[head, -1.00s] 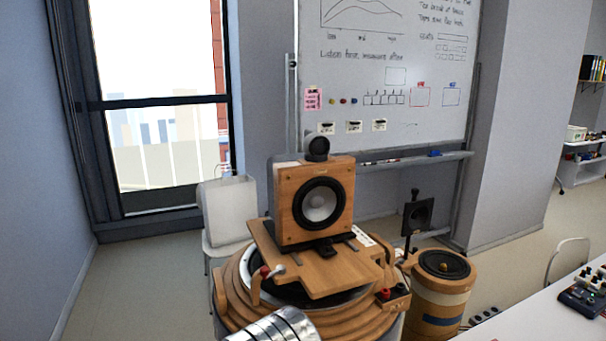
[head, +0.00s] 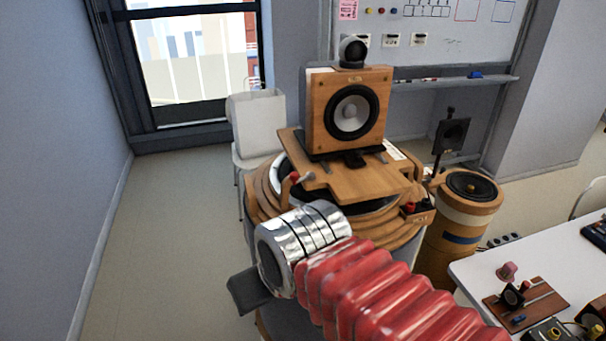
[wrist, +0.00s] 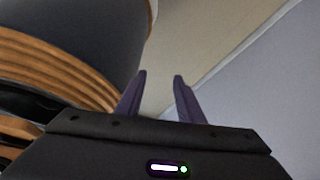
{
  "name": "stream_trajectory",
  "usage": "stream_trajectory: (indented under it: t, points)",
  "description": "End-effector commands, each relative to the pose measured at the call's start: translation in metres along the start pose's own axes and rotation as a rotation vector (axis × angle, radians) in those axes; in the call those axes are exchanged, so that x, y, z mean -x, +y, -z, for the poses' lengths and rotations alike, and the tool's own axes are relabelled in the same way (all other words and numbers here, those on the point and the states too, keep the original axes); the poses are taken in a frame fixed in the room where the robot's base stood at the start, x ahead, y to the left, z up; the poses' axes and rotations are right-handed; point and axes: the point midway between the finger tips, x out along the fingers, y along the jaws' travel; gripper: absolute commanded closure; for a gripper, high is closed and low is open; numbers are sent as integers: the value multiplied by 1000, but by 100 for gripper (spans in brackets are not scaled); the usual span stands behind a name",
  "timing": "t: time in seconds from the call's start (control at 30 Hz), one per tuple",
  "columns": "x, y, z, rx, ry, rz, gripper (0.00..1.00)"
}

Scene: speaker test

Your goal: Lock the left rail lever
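A wooden speaker (head: 348,112) stands on a wooden board (head: 365,180) atop a round, ringed wooden stand (head: 262,205). At the board's left front edge is a small lever-like fitting (head: 304,178) with a red end and a pale end; I cannot tell its lock state. My gripper (wrist: 160,75) shows two dark purple fingers standing apart with nothing between them. It is beside the curved wooden rings (wrist: 50,55) in the wrist view, where the lever does not show. In the head view, my silver wrist is below and in front of the lever, and the fingertips cannot be made out.
A drum-shaped speaker (head: 473,188) and a small black speaker on a pole (head: 452,135) stand right of the stand. A white table (head: 478,268) with small parts is at right. A pale chair (head: 257,122) is behind. Floor at left (head: 160,230) is clear.

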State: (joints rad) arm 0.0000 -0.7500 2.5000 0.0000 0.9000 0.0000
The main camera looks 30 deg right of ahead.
Motion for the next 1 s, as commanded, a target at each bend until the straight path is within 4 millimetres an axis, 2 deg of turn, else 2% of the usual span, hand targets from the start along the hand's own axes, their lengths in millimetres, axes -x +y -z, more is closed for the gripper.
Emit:
stream_trajectory:
  t: [0.53, 0.67, 0.77, 1.0]
  points:
    - [0, 0, 0, -1, 0, 0, 67]
    - [4, 2, 6, -25, -6, -3, 67]
    - [12, 5, 18, -84, -22, -9, 67]
    - [43, 22, 67, -350, -91, -43, 67]
